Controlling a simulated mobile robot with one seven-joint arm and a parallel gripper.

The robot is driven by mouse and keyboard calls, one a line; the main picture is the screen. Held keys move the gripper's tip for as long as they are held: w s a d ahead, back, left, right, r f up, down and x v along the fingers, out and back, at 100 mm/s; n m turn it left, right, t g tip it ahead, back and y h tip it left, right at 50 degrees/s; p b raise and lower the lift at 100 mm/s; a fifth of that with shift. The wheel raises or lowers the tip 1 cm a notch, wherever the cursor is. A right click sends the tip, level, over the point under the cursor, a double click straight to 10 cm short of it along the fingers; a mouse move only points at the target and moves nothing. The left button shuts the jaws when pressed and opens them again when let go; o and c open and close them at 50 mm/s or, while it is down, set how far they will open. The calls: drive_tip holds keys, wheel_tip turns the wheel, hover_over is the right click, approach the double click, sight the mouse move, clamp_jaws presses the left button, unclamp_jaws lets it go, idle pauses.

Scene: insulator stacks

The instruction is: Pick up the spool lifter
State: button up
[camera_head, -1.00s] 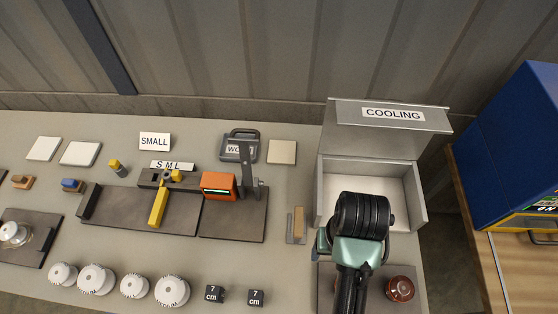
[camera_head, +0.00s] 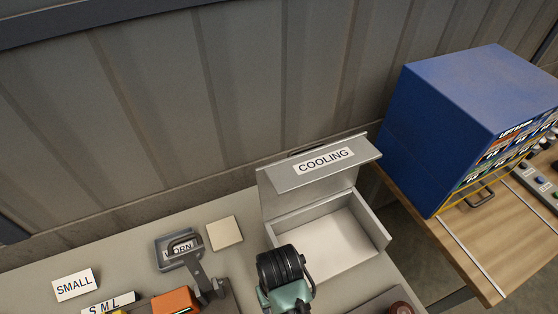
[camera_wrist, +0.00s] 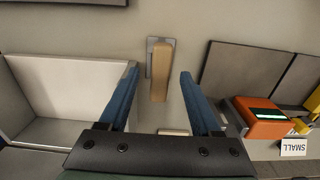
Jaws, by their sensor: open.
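A tool with a tan bar-shaped handle (camera_wrist: 160,72) on a grey plate lies flat on the table in the wrist view. It looks like the spool lifter. It is not visible in the head view now. My gripper (camera_wrist: 160,76) is open and empty, with one blue finger on each side of the lower part of the handle as seen from above. I cannot tell the height gap between the fingers and the tool. In the head view my wrist (camera_head: 283,270) is at the bottom centre, and the fingers are hidden.
The open box labelled COOLING (camera_head: 377,236) stands beside my wrist; its wall (camera_wrist: 126,98) is close to the left finger. An orange device (camera_wrist: 262,117) and dark mats lie right. A tan square (camera_head: 224,233), a WORN tray (camera_head: 163,262) and a blue cabinet (camera_head: 440,110) also show.

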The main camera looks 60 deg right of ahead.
drive_tip(key=shift+a+f+p, duration=0.1)
drive_tip(key=shift+f+p, duration=0.45)
drive_tip(key=shift+f, duration=2.05)
clamp_jaws()
